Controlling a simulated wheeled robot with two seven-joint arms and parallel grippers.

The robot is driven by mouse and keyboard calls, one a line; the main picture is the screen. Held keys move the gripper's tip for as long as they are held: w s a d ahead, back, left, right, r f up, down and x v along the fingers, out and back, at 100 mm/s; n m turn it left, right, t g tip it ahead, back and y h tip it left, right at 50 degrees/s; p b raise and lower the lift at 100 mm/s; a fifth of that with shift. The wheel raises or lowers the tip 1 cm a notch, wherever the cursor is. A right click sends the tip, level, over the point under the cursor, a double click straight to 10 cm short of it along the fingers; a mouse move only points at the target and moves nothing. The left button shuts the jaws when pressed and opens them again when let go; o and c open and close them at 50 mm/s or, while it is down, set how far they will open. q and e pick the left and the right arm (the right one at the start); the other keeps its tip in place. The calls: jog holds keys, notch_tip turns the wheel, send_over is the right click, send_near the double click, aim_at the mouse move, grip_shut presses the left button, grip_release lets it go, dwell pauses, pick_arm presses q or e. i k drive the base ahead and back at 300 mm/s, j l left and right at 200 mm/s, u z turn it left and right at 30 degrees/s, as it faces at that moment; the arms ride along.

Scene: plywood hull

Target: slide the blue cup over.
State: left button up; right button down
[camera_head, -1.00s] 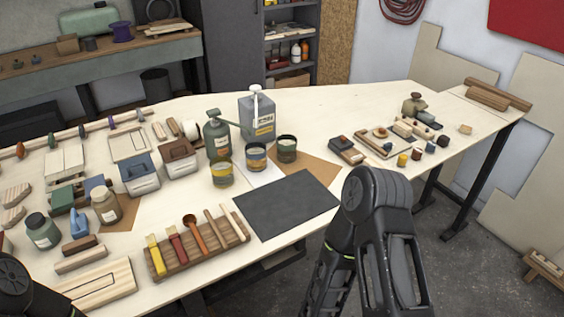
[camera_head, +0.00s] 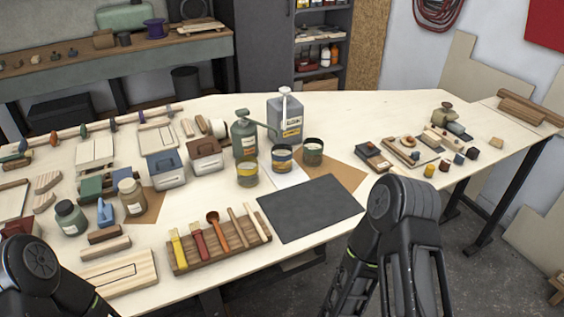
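Three short cups stand in a row near the middle of the table. The middle cup (camera_head: 282,158) has a blue band with a pale and orange-yellow lower part, and it best fits the blue cup. A yellow and green cup (camera_head: 247,173) stands to its left and a dark green cup (camera_head: 313,152) to its right. All three are upright. My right arm shows as a bent black link at lower right, and my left arm at the lower left corner. Neither gripper's fingers show, and both arms are apart from the cups.
A dark grey mat (camera_head: 311,209) lies in front of the cups. A wooden rack (camera_head: 221,249) with brushes and tools is at front left. A green pump bottle (camera_head: 244,138) and a grey can (camera_head: 286,119) stand behind the cups. Small blocks and trays sit to the right.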

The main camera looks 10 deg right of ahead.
aim_at(281, 154)
jog(key=i+l, duration=0.1)
jog(key=l, duration=0.3)
jog(key=i+l, duration=0.15)
jog(key=l, duration=0.2)
jog(key=i+l+z, duration=0.1)
jog(key=l, duration=0.3)
jog(key=i+l, duration=0.1)
jog(key=l, duration=0.25)
jog(key=i+l, duration=0.15)
jog(key=l, duration=0.2)
jog(key=i+l, duration=0.1)
jog(key=l, duration=0.4)
jog(key=l+z, duration=0.15)
jog(key=l, duration=0.35)
jog(key=l+z, duration=0.2)
jog(key=l, duration=0.15)
jog(key=j+u, duration=0.2)
jog(key=j, duration=0.15)
jog(key=i, duration=0.05)
